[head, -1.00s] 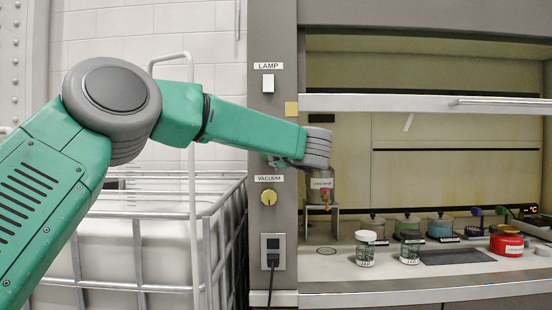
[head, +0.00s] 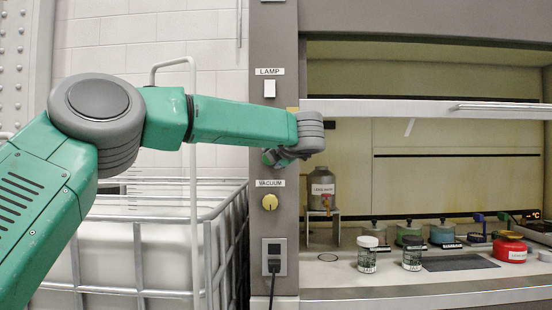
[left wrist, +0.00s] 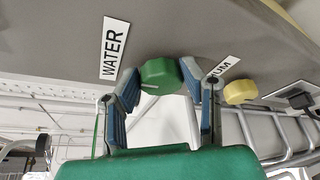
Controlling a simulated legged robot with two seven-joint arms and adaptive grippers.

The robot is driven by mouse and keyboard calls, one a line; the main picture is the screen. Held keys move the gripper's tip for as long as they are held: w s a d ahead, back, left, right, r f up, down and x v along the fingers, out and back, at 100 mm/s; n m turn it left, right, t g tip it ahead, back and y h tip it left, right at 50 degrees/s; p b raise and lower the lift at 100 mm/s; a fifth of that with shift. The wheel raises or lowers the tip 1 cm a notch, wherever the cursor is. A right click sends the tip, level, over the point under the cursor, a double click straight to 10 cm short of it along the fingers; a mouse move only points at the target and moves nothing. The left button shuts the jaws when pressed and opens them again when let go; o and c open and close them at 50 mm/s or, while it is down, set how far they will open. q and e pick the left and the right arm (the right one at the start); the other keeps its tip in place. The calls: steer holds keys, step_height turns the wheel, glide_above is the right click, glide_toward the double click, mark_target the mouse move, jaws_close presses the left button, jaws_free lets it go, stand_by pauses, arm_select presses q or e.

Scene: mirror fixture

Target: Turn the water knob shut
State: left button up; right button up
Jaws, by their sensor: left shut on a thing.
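The green water knob (left wrist: 160,76) sits on the grey panel beside the WATER label (left wrist: 114,48) in the left wrist view. My left gripper (left wrist: 162,88) has one finger on each side of it and is shut on it. A pale mark shows on the knob's near edge. In the head view, my left gripper (head: 278,158) is against the grey post, between the LAMP and VACUUM labels. My right gripper is in neither view.
The yellow vacuum knob (head: 270,202) is just below on the post. The lamp switch (head: 269,88) is above. A grey bottle (head: 320,183) on a stand is at the right, inside the hood. A caged white tank (head: 160,250) stands at left.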

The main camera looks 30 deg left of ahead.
arm_select(q)
steer(key=shift+a+f, duration=0.1)
steer(key=shift+f, duration=0.3)
steer(key=o, duration=1.1)
steer(key=shift+o, duration=0.2)
steer(key=shift+a, duration=0.2)
steer(key=shift+r, duration=0.1)
steer(key=v, duration=1.2)
steer(key=shift+w, duration=0.1)
